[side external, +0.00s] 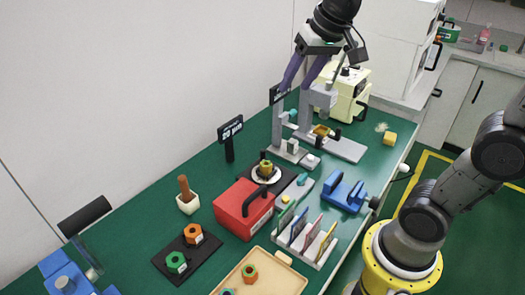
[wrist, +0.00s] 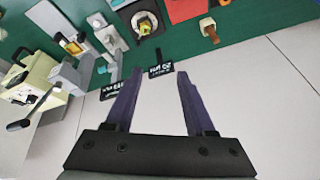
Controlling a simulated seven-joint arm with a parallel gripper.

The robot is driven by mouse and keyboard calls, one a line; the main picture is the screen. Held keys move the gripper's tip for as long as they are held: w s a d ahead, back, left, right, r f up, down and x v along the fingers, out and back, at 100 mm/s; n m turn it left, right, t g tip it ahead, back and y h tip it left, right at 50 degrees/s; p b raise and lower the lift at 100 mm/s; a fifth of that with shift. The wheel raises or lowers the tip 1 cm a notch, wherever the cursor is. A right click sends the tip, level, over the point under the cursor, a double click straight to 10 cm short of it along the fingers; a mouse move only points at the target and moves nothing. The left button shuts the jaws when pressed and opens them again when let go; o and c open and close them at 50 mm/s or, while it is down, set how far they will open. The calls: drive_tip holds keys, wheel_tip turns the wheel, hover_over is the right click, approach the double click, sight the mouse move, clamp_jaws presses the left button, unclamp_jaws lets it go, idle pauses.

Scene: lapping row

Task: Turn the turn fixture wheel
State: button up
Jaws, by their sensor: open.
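My gripper (side external: 296,86) is open and empty, its two purple fingers apart above the back of the green bench. In the wrist view my gripper (wrist: 160,75) has only white wall and a black sign between its fingers. Below it in the side view stand grey fixtures (side external: 278,128) with a teal knob (side external: 292,113) and a yellow part (side external: 321,130). The grey fixture (wrist: 68,76) and teal knob (wrist: 102,70) are left of the fingers in the wrist view. I cannot tell which part is the turn fixture wheel; no finger visibly touches any fixture.
A cream machine (side external: 352,94) with black handles stands just behind the fixtures. Black signs (side external: 230,129) stand along the wall side. A red box (side external: 243,209), blue fixture (side external: 343,192) and plate rack (side external: 309,240) fill the bench middle. A yellow block (side external: 389,139) lies at right.

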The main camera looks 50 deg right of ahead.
drive_tip(key=w+d+f+m+g, duration=0.1)
drive_tip(key=w+d+f, duration=0.1)
drive_tip(key=w, duration=0.3)
drive_tip(key=w+d+f+m+g, duration=0.1)
drive_tip(key=w+d+f, duration=0.1)
drive_tip(key=w, duration=0.3)
drive_tip(key=m+g, duration=0.2)
drive_tip(key=g, duration=0.1)
hover_over(263, 150)
wheel_tip(263, 150, down, 18)
wheel_tip(263, 150, down, 13)
drive_tip(key=shift+f, duration=0.1)
clamp_jaws()
